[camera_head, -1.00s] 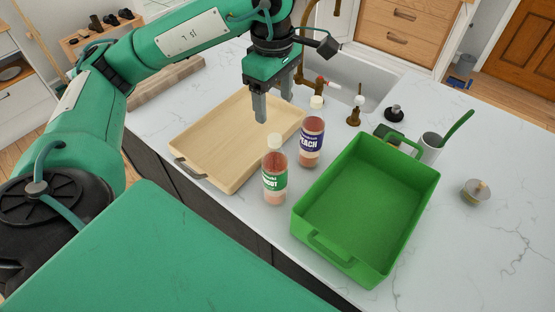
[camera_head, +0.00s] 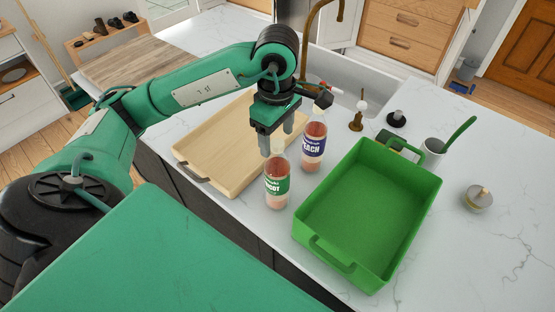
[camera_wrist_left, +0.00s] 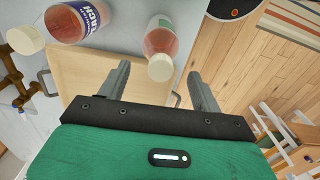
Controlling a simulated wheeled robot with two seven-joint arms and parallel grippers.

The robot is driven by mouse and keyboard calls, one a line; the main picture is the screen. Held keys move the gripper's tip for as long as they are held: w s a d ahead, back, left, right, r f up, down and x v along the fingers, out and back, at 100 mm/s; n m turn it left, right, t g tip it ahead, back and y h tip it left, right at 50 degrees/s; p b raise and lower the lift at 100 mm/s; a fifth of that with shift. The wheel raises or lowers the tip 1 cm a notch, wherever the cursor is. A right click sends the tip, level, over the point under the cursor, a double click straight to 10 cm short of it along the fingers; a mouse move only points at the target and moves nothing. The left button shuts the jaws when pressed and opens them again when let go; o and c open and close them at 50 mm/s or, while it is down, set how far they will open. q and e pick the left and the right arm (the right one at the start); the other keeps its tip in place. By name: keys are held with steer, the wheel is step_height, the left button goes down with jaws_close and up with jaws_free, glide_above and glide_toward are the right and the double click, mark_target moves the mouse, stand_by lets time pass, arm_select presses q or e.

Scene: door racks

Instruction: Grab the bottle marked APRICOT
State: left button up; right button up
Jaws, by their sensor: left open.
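The bottle with the green label (camera_head: 277,183) stands upright on the counter; the end of its label reads "COT". Its white cap is partly hidden behind a finger in the head view. A similar bottle with a blue PEACH label (camera_head: 313,146) stands just behind and to the right. My left gripper (camera_head: 276,147) is open and empty, pointing down, close above the green-label bottle. In the left wrist view, that bottle (camera_wrist_left: 162,40) lies ahead of my left gripper (camera_wrist_left: 162,84), near the gap between the fingers, and the PEACH bottle (camera_wrist_left: 75,22) is at the upper left. My right gripper is not in view.
A green bin (camera_head: 304,225) stands close to the right of the bottles. A shallow wooden tray (camera_head: 236,187) lies to their left. A sink (camera_head: 345,92) and brown tap are behind. The counter at the right is mostly clear.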

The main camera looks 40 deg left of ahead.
mark_target(277, 143)
arm_select(q)
steer(key=shift+f+p, duration=0.75)
steer(key=shift+f, duration=0.45)
steer(key=shift+f+p, duration=0.4)
steer(key=shift+f, duration=1)
jaws_close()
